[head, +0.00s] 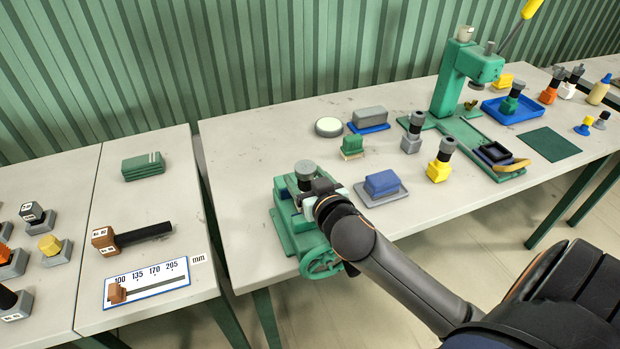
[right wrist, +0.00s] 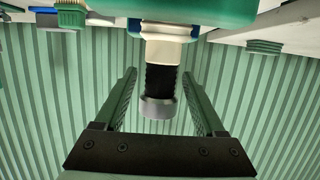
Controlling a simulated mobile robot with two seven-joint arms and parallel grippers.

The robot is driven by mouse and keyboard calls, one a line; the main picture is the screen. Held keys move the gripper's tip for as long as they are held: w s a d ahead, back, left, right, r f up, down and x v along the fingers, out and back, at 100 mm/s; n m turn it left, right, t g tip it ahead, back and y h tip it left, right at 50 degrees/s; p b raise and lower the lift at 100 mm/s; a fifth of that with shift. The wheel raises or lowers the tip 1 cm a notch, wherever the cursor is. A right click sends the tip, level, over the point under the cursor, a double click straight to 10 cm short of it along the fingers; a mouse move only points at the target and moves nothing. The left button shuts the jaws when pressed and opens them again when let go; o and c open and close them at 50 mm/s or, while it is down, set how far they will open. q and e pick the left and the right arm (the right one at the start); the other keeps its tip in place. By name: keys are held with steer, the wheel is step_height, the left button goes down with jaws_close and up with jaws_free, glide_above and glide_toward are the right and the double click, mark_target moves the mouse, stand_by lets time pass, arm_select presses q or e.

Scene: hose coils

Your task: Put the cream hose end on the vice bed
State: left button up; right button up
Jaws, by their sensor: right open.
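The cream hose end, with a cream base (right wrist: 162,52), a black hose piece and a grey collar, is at the green vice (head: 296,238). In the head view only its grey top (head: 305,168) shows clearly, above the vice. The right wrist view looks upside down, and there the cream base meets the green vice body (right wrist: 200,10). My right gripper (head: 308,190) is at the vice with its fingers open, one on each side of the hose end, with gaps showing. The vice bed under the base is mostly hidden by my gripper. My left gripper is not in view.
A blue block on a grey plate (head: 381,187) and a yellow hose end (head: 439,162) stand right of the vice. A green press (head: 462,75) stands behind. A left table holds a brown-ended hose (head: 130,236) and a length gauge (head: 148,283). The table's front edge is close to the vice.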

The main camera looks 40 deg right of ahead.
steer(key=v, duration=0.6)
steer(key=shift+s+a+r, duration=0.1)
steer(key=shift+s, duration=0.2)
steer(key=p+v, duration=0.3)
steer(key=v, duration=0.2)
steer(key=shift+s+a+r, duration=0.1)
steer(key=shift+s, duration=0.1)
